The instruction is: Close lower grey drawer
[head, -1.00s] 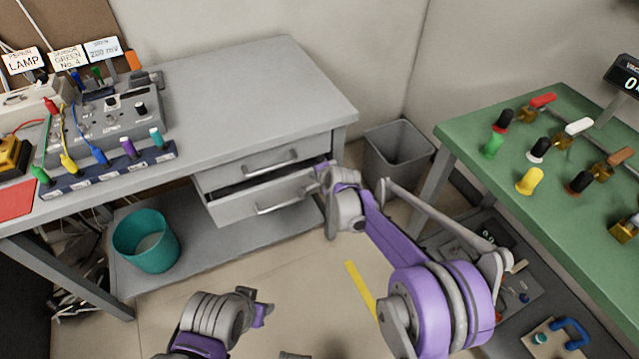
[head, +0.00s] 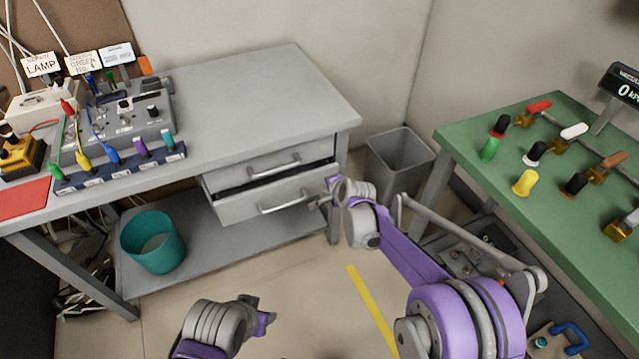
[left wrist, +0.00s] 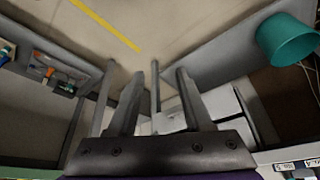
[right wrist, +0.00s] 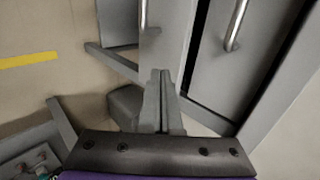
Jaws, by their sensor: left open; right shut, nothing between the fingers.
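The lower grey drawer (head: 240,210) sits under the grey bench, pulled partly out, with a dark gap above its front. Its bar handle (head: 284,203) faces me. The upper drawer (head: 225,183) above it looks shut. My right gripper (head: 322,197) is shut and empty, close to the right end of the lower drawer front. In the right wrist view its closed fingers (right wrist: 160,85) overlap the lower drawer front (right wrist: 167,40); I cannot tell whether they touch. My left gripper (head: 264,313) is open and empty, low in front of the bench. Its spread fingers show in the left wrist view (left wrist: 160,85).
A grey bin (head: 398,160) stands right of the bench. A teal bucket (head: 153,248) stands on the bench's lower shelf. A green table (head: 500,215) with valves is on the right. The floor before the drawers is clear, with a yellow stripe (head: 372,310).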

